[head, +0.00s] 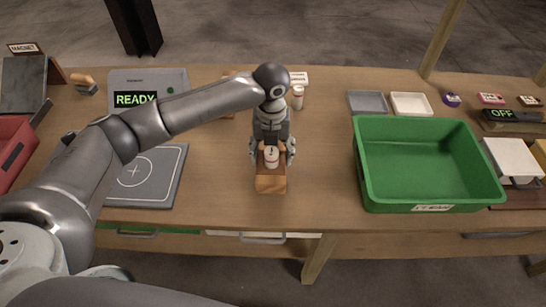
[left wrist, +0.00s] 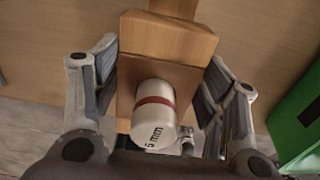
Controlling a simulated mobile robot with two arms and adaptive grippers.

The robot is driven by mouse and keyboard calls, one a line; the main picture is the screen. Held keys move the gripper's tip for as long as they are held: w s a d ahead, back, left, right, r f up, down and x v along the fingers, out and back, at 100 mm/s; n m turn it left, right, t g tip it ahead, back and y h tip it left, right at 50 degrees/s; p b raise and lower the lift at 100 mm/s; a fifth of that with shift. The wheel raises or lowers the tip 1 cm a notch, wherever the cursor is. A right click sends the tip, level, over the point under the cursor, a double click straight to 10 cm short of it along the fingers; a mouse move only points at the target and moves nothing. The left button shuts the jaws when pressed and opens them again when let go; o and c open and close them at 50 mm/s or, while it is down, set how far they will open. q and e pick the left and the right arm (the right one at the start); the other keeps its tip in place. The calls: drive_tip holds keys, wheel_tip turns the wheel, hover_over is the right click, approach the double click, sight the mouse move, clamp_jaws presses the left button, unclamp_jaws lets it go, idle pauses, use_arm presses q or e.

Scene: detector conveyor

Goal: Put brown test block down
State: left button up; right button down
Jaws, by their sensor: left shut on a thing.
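The brown test block (head: 270,184) is a wooden piece near the table's front edge, in the middle of the head view. A white cylinder with a red band (head: 271,155) is against it; its end reads "5 mm" in the left wrist view (left wrist: 155,120). My left gripper (head: 272,152) points down and is shut on the block. In the left wrist view its fingers flank the block (left wrist: 168,42) on both sides. I cannot tell whether the block touches the table. My right gripper is not in view.
The green bin (head: 433,206) stands right of the gripper. A grey pad with a circle (head: 165,190) and a device reading READY (head: 135,99) are left. A small white bottle (head: 297,99) and two shallow trays (head: 411,104) stand behind. Bare tabletop lies around the block.

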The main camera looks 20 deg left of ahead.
use_arm(q)
drive_tip(key=shift+w+d+f, duration=0.1)
drive_tip(key=shift+w+f, duration=0.25)
drive_tip(key=shift+f, duration=0.05)
wheel_tip(320, 180, down, 2)
drive_tip(key=shift+f+p, duration=0.1)
drive_tip(key=shift+p, duration=0.6)
drive_tip(key=shift+f, duration=0.5)
drive_tip(key=shift+f, duration=0.1)
drive_tip(key=o, duration=1.2)
drive_tip(key=shift+c, duration=0.2)
